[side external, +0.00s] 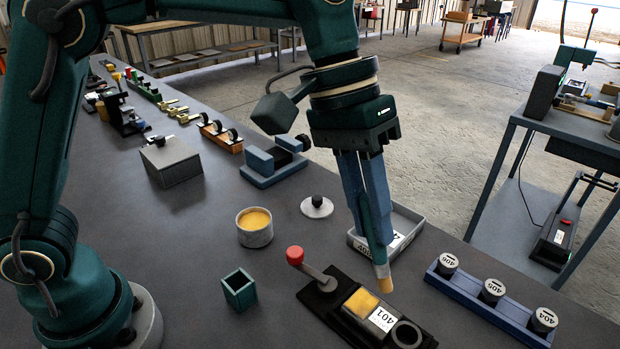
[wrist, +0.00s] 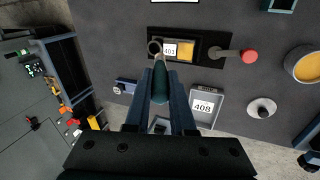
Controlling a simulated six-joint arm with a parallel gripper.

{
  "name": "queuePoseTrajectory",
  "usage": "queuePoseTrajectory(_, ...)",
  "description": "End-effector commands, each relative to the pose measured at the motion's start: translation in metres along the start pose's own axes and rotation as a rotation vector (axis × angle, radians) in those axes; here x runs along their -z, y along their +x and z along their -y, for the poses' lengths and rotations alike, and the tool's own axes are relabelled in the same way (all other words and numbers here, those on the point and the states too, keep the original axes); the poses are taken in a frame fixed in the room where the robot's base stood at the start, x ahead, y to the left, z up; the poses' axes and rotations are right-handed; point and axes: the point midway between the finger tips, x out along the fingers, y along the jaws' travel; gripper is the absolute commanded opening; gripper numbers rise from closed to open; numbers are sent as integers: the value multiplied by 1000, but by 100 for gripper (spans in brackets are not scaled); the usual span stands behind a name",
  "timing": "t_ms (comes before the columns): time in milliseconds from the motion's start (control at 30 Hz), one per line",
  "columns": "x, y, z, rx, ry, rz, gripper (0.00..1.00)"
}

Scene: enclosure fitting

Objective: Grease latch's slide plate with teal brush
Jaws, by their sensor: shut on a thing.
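My gripper (side external: 376,238) is shut on the teal brush (side external: 383,230), which points down with its tan tip lowest. In the wrist view the brush (wrist: 160,85) sits between the two blue fingers. The latch (side external: 335,285) has a black base, a red-knobbed lever, a ring and a label 401. Its slide plate (side external: 362,302) shows yellow; it also shows in the wrist view (wrist: 186,51). The brush tip appears beside the label, at the latch's far edge in the side view. I cannot tell whether it touches. The grease pot (side external: 255,227) stands open with yellow grease inside.
A grey tray (side external: 408,216) labelled 408 lies behind the brush. A blue rack (side external: 470,297) holds several labelled round pieces at right. A teal cup (side external: 239,290) and a knobbed lid (side external: 317,207) stand near the pot. Several fixtures line the bench's far left.

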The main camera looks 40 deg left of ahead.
Motion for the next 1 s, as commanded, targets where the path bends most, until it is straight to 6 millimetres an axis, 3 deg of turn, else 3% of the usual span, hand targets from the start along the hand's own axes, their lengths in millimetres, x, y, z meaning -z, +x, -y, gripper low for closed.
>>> queuePoseTrajectory(267,1,-9,-3,0,1,-1,0)
queuePoseTrajectory(433,0,-4,-1,0,0,2,0)
queuePoseTrajectory(1000,-3,42,16,1,-1,4,0)
